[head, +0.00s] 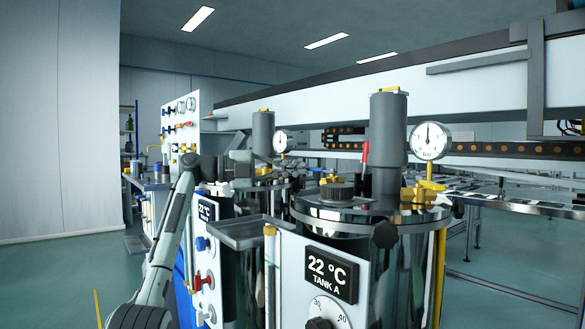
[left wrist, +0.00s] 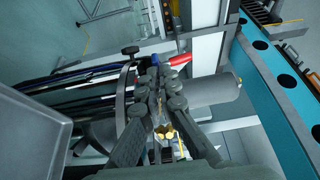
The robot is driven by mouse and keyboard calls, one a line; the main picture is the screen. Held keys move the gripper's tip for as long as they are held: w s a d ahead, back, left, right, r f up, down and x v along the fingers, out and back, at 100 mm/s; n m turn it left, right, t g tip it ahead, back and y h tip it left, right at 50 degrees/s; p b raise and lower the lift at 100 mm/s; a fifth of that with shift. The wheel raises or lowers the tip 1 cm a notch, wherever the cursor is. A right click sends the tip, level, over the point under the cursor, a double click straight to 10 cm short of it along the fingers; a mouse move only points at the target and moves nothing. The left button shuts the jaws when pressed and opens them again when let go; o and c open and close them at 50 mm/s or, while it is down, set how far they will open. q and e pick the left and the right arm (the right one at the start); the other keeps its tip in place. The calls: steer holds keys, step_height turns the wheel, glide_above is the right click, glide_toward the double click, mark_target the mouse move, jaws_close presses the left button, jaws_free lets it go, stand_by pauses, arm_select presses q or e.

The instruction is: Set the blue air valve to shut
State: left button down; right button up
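A blue valve handle (head: 202,243) sits on the white front panel, below the small 22 °C display and above a red handle (head: 201,282). Which way the blue handle is turned is too small to tell. My left gripper (head: 245,168) is raised above and to the right of this handle, in front of the tanks, and apart from it. In the left wrist view its fingers (left wrist: 160,72) look together, with nothing seen between them. A small blue part (left wrist: 161,60) and a red part (left wrist: 180,59) show just beyond the fingertips. My right gripper is not in view.
A grey tray (head: 246,232) juts out beside the panel, close to my left arm. Tank A (head: 340,228) with its gauge (head: 430,140) and red lever (head: 365,152) stands at the right. Another valve panel (head: 182,130) is farther back. The floor at left is clear.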

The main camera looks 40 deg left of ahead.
arm_select(q)
steer(key=shift+w+a, duration=0.1)
steer(key=shift+w, duration=0.25)
steer(key=v, duration=1.2)
steer(key=shift+s, duration=0.35)
